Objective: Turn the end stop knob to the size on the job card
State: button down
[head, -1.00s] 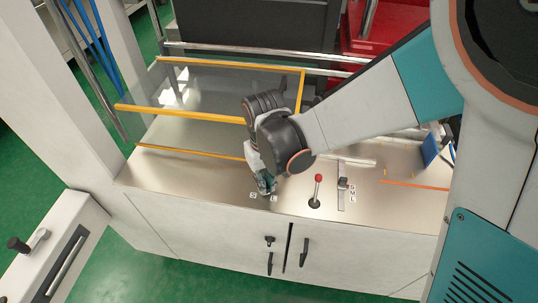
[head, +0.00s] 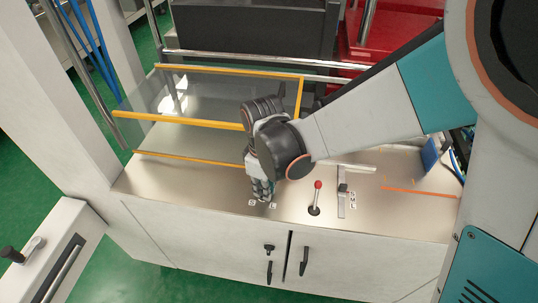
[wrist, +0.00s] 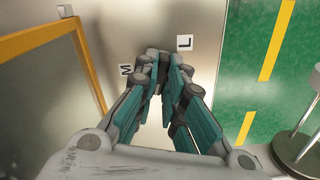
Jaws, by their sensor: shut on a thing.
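My gripper (head: 262,196) points down at the steel top near its front edge, and its fingers are shut on the end stop knob. In the wrist view the knob (wrist: 158,57) is a small dark shape between the fingertips (wrist: 156,75), mostly hidden by them. A white M label (wrist: 126,69) lies left of it and a white L label (wrist: 185,42) right of it. In the head view an S label (head: 252,203) and the L label (head: 273,205) flank the fingertips. The knob's pointer is hidden. I cannot make out a readable job card.
A red-tipped lever (head: 317,186) and a slide (head: 342,189) with its own size labels stand right of my gripper. A clear guard with a yellow frame (head: 180,119) is close behind on the left. A blue panel (head: 430,152) stands at the right.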

jog(key=shift+n, duration=0.7)
jog(key=shift+n, duration=2.4)
jog(key=shift+b, duration=0.3)
jog(key=shift+n, duration=0.9)
jog(key=c, duration=1.6)
grip_release()
